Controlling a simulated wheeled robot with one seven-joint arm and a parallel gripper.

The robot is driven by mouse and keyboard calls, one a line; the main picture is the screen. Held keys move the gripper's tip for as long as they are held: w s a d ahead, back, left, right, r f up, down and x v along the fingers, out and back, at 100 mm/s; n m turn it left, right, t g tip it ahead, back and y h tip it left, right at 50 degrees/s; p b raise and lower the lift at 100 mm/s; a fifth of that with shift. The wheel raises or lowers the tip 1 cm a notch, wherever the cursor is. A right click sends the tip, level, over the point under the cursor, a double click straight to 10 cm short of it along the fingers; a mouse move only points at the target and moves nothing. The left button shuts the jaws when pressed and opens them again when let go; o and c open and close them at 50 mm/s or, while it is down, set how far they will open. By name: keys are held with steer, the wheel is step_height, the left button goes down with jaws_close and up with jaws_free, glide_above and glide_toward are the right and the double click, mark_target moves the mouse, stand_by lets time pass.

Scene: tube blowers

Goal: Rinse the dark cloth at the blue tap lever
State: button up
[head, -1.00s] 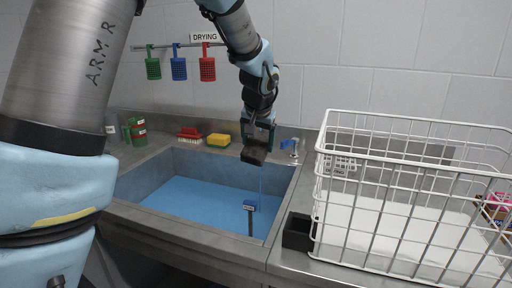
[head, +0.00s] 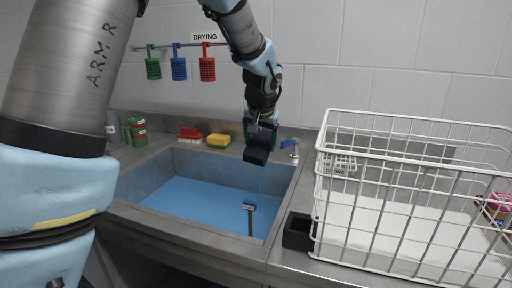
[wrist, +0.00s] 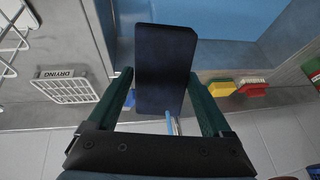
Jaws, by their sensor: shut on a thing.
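My gripper (head: 262,130) is shut on the dark cloth (head: 257,151), a flat block-like piece now dark navy, held above the back right of the sink. In the wrist view the cloth (wrist: 165,65) sits between the two green fingers (wrist: 163,88). The blue tap lever (head: 288,144) is just right of my gripper, on a metal tap at the sink's back edge. The spout is mostly hidden.
A white wire basket (head: 400,190) and black box (head: 297,231) stand right. Coloured holders (head: 179,66) hang behind.

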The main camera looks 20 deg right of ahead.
mark_target(261, 152)
steer(key=shift+s+a+b, duration=0.5)
steer(key=shift+s+b, duration=0.25)
steer(key=shift+s, duration=0.45)
steer(key=shift+s+a+b, duration=0.5)
steer(key=shift+s+b, duration=0.3)
steer(key=shift+s, duration=0.45)
steer(key=shift+s+a+b, duration=0.5)
steer(key=shift+s+b, duration=0.25)
steer(key=shift+s, duration=0.45)
steer(key=s+a+r, duration=0.2)
steer(key=s+r, duration=0.2)
steer(key=shift+s+p, duration=0.3)
steer(key=shift+s, duration=0.05)
